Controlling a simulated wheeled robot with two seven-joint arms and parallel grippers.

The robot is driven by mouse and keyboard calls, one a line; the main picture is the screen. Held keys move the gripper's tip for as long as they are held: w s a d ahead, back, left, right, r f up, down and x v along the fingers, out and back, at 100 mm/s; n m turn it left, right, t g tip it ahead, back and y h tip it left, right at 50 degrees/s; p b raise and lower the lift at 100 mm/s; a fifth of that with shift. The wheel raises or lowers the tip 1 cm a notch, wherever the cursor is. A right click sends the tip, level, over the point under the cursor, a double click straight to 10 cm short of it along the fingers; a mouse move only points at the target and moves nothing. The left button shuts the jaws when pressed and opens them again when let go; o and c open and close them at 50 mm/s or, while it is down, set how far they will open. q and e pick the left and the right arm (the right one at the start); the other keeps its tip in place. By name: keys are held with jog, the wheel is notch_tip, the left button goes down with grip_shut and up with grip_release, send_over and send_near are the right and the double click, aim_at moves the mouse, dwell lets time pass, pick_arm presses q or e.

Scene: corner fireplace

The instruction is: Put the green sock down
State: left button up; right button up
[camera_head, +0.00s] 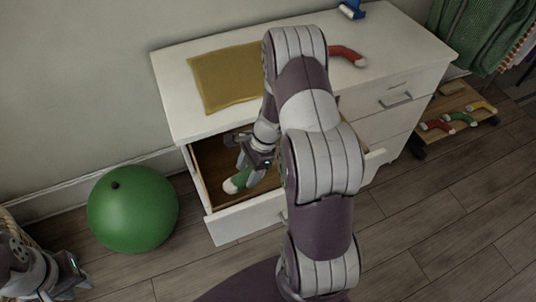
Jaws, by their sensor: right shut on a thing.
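The green sock (239,181), with a pale toe, is at the open drawer (247,217) of the white dresser. My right gripper (250,174) reaches down into the drawer and is shut on the sock. The sock is partly hidden by the gripper; I cannot tell whether it touches the drawer bottom. My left gripper (77,284) is at the lower left, away from the dresser, and its jaw opening is unclear.
A yellow cloth (222,79) and a red sock (347,55) lie on the dresser top (400,45). A low wooden rack (455,105) at right bears several socks. A green ball (132,209) is on the floor left of the drawer. Floor at the lower right is clear.

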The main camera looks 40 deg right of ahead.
notch_tip(320, 180, down, 6)
jog(key=shift+r+b, duration=0.1)
jog(key=shift+b, duration=0.45)
notch_tip(320, 180, down, 4)
jog(key=shift+r+b, duration=0.1)
jog(key=shift+b, duration=0.3)
jog(key=shift+f, duration=0.3)
jog(key=shift+f, duration=0.1)
jog(key=o, duration=1)
jog(key=shift+o, duration=0.2)
